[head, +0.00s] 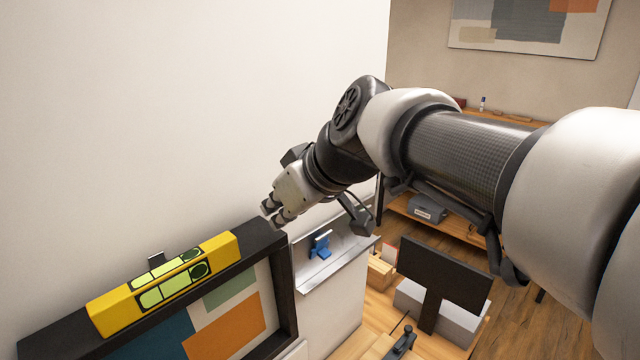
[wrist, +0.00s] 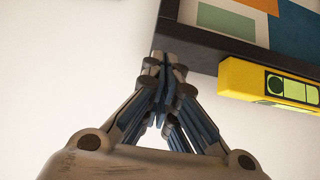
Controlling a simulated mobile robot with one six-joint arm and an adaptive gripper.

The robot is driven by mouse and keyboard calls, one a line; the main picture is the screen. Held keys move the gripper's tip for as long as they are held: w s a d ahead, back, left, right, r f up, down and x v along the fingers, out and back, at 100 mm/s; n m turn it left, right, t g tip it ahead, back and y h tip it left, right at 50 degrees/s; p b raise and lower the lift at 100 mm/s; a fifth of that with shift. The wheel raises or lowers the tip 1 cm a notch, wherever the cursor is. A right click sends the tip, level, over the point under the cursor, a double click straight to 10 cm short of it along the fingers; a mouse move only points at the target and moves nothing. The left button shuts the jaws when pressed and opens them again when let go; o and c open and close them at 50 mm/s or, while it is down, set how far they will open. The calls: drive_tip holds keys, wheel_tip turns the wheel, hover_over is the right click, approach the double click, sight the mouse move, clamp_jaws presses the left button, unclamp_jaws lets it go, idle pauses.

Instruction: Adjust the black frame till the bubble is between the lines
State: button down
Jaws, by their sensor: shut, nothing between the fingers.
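The black frame (head: 282,290) hangs on the white wall at the lower left of the head view, around a picture of coloured blocks. In the wrist view its corner (wrist: 215,44) is at the top. A yellow spirit level (head: 218,247) lies along the frame's top edge; it also shows in the wrist view (wrist: 240,80). Its green vials (head: 165,290) face up and forward, but the bubble's place between the lines is too small to tell. My gripper (head: 271,215) is shut and empty at the frame's upper right corner. Whether the fingertips touch the frame I cannot tell.
Right of the frame is a narrow ledge (head: 335,262) with a blue object (head: 320,245). Below stand a wooden desk and a dark monitor (head: 445,278). The white wall above the frame is clear.

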drive_tip(key=shift+w+f, duration=0.1)
drive_tip(key=shift+f, duration=0.55)
drive_tip(key=shift+d, duration=0.1)
